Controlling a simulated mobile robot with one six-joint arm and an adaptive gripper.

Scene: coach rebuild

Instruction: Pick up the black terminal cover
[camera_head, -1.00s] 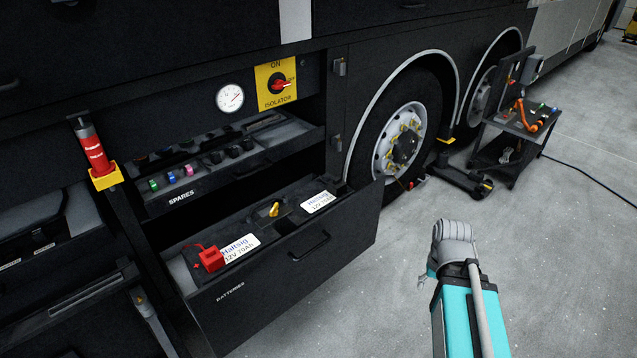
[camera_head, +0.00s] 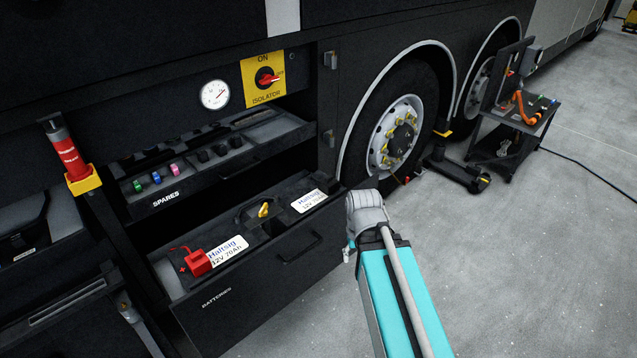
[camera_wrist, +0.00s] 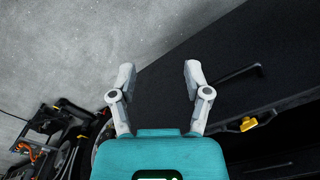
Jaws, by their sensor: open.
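I cannot pick out the black terminal cover for sure. Several small black pieces (camera_head: 220,150) sit in the open spares drawer (camera_head: 150,212), beside small green, blue and pink ones, and one of them may be it. The open batteries drawer (camera_head: 240,311) below holds two batteries with white labels; a red terminal cover (camera_head: 196,262) stands at its left end. My gripper (camera_wrist: 159,74) is open and empty in the wrist view, its two grey fingers apart above the floor and the dark drawer front. In the head view its fingers are mostly hidden beside the drawer's right end.
A yellow piece (camera_head: 264,209) sits between the batteries and shows in the wrist view (camera_wrist: 249,124). A red-and-yellow isolator switch (camera_head: 264,78) and gauge (camera_head: 215,95) are above the spares drawer. A tool cart (camera_head: 520,110) stands right.

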